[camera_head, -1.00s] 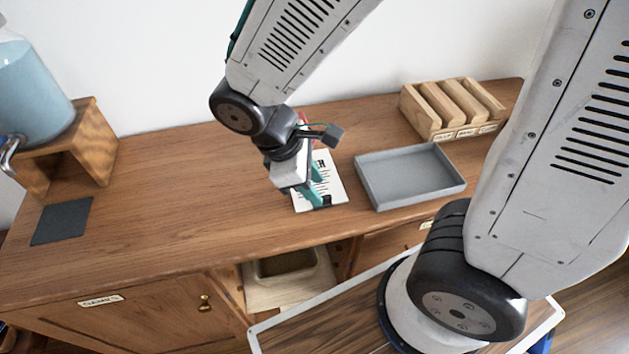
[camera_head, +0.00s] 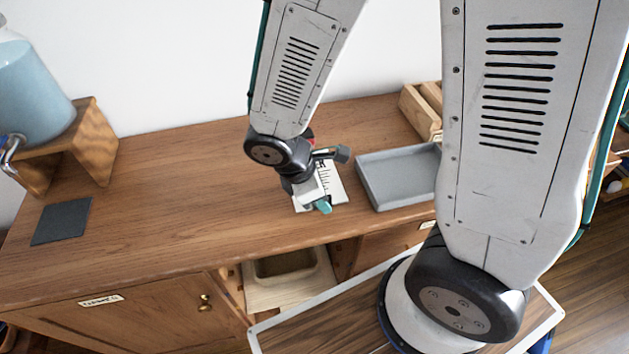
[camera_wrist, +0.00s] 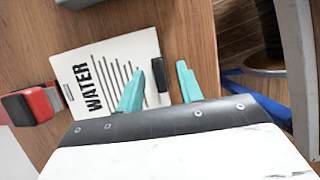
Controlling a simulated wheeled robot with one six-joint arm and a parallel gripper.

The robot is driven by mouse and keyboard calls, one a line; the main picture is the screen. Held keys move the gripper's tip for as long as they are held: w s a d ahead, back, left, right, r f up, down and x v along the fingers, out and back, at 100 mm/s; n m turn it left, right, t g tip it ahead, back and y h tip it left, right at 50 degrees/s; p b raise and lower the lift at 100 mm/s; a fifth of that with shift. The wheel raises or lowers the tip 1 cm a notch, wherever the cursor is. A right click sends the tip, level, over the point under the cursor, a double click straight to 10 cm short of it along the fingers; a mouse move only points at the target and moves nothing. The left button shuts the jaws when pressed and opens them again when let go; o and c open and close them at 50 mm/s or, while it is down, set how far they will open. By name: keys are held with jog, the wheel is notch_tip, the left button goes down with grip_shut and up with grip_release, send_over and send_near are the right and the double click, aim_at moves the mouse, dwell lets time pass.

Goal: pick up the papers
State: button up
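The papers (camera_head: 336,186) lie flat on the wooden counter, partly hidden by my gripper in the head view. In the wrist view the white top sheet (camera_wrist: 85,72) reads "WATER", with several dark lines. A small black piece (camera_wrist: 151,90) sits at the papers' right edge. My gripper (camera_head: 323,206) is low over the papers' near side. In the wrist view its teal fingers (camera_wrist: 160,88) are apart, around the edge with the black piece. Whether they touch the papers I cannot tell.
A grey tray (camera_head: 372,193) stands right of the papers, partly behind my arm. A wooden slotted rack (camera_head: 418,115) is behind it. A red and black object (camera_wrist: 32,104) is beside the papers. A dark mat (camera_head: 62,221) and a wooden stand (camera_head: 92,148) with a blue jug (camera_head: 30,95) are left. The counter's middle is clear.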

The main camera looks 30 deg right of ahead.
grip_shut()
